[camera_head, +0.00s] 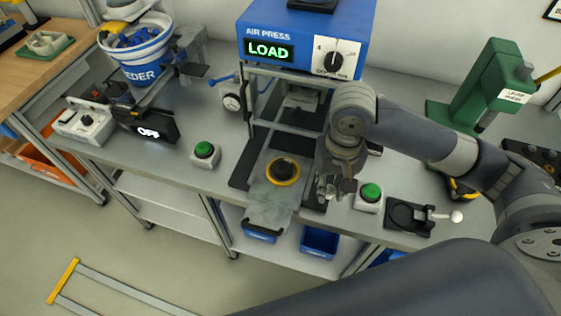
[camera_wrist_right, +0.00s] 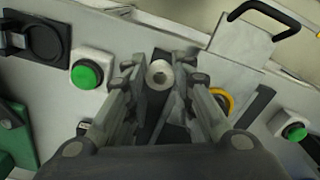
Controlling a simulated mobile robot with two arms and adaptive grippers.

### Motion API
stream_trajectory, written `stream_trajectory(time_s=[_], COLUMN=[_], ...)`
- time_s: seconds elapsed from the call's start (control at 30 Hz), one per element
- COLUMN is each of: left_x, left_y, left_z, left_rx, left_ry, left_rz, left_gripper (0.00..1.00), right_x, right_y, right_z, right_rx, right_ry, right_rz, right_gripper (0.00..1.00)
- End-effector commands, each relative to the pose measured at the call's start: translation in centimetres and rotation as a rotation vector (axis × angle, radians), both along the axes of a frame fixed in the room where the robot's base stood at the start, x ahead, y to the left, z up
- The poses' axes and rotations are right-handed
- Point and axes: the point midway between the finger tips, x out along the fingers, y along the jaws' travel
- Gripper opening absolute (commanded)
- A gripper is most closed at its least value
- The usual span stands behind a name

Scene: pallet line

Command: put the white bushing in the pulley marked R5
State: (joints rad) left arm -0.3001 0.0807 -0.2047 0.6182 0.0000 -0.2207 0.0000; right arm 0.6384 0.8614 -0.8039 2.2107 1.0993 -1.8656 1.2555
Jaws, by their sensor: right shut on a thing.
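My right gripper (camera_head: 334,190) is shut on the white bushing (camera_wrist_right: 159,74), a pale ring with a hole, seen between the fingertips (camera_wrist_right: 160,80) in the right wrist view. In the head view the fingers mostly hide it. A yellow-rimmed pulley with a dark centre (camera_head: 283,171) lies on the plate of the air press (camera_head: 300,45). I cannot read any R5 mark on it. The gripper is to the right of the pulley, apart from it. In the wrist view the pulley's yellow rim (camera_wrist_right: 229,99) is partly hidden behind a finger. My left gripper is not in view.
The press display reads LOAD. Green buttons stand left (camera_head: 205,149) and right (camera_head: 371,192) of the press. A black fixture with a white-knobbed lever (camera_head: 410,216) sits at the right front. A green lever press (camera_head: 483,88) stands behind; a feeder bucket (camera_head: 137,55) is at left.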

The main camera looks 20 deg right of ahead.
Motion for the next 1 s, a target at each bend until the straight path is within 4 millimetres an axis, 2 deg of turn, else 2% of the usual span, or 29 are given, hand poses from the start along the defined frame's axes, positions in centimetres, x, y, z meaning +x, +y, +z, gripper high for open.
stream_trajectory(time_s=[0.1,0.23,0.6,0.73,0.87,1.0], left_x=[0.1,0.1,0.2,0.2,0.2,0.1], left_y=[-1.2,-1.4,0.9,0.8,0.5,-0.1], left_z=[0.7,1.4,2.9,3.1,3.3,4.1], left_rx=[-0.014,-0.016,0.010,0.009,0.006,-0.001], left_ry=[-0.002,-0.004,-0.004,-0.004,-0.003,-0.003], left_rz=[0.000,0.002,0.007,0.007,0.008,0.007], left_gripper=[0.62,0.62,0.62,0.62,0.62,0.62], right_x=[2.2,5.2,12.3,13.5,13.9,13.8], right_y=[1.2,2.6,5.9,6.5,6.6,6.5], right_z=[0.1,-0.2,-1.0,-1.3,-1.6,-3.5], right_rx=[0.003,0.003,0.001,0.001,-0.001,-0.001], right_ry=[-0.003,-0.002,0.000,-0.001,0.000,0.003], right_rz=[-0.002,-0.001,-0.001,-0.001,0.000,0.000], right_gripper=[0.13,0.13,0.13,0.13,0.13,0.13])
